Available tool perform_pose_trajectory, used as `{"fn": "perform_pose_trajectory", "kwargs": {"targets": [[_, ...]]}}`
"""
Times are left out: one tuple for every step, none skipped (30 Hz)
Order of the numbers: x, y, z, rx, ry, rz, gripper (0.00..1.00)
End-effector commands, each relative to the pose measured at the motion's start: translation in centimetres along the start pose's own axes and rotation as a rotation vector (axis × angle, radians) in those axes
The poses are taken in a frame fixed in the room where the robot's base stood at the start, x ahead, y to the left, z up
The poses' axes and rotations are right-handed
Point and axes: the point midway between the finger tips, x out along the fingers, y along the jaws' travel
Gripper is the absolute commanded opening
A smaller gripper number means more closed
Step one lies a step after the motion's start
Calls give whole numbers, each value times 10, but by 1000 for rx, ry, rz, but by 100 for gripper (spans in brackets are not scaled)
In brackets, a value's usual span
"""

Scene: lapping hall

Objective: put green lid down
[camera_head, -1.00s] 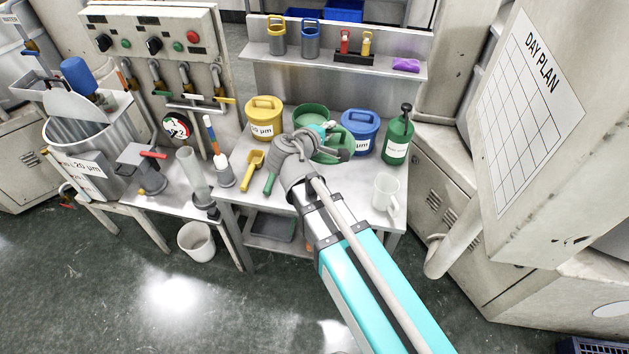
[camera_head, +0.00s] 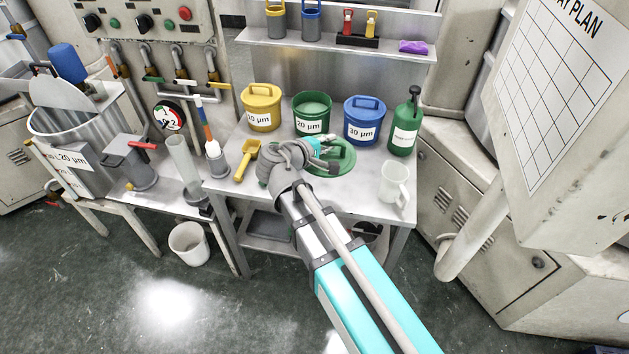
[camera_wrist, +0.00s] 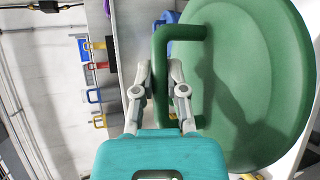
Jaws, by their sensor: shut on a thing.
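The green lid (camera_head: 345,165) is at the front middle of the steel bench top, in front of the tubs. My gripper (camera_head: 326,152) is shut on the lid's handle; in the wrist view my gripper (camera_wrist: 160,68) closes on the handle bar of the green lid (camera_wrist: 250,85), whose disc fills the right side. My wrist hides the lid's left part in the head view, and I cannot tell whether the lid touches the bench. The green 20 µm tub (camera_head: 312,118) stands open behind it, with pale content showing.
A yellow lidded tub (camera_head: 262,112), a blue lidded tub (camera_head: 364,128) and a green bottle (camera_head: 405,130) stand along the back. A clear jug (camera_head: 393,182) is right of the lid, near the edge. A yellow scoop (camera_head: 246,160) lies to the left.

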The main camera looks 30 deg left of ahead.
Motion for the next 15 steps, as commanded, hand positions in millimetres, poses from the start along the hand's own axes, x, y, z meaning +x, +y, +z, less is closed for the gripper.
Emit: {"fn": "perform_pose_trajectory", "kwargs": {"targets": [[5,-17,-4,0,-11,1,0],[6,-21,-5,0,-17,2,0],[7,-27,-6,0,-24,3,0],[8,-32,-7,0,-30,4,0],[10,-36,-8,0,-37,5,0],[11,-42,-9,0,-46,6,0],[12,-47,-10,0,-52,8,0],[13,-51,-10,0,-58,9,0],[15,-57,-11,0,-67,10,0],[16,-61,-12,0,-73,11,0],[17,-65,-13,0,-78,11,0],[18,-70,-14,1,-86,12,0],[19,-74,-14,1,-91,13,0],[20,-77,-15,1,-97,14,0],[20,-81,-15,1,-103,15,0]]}}
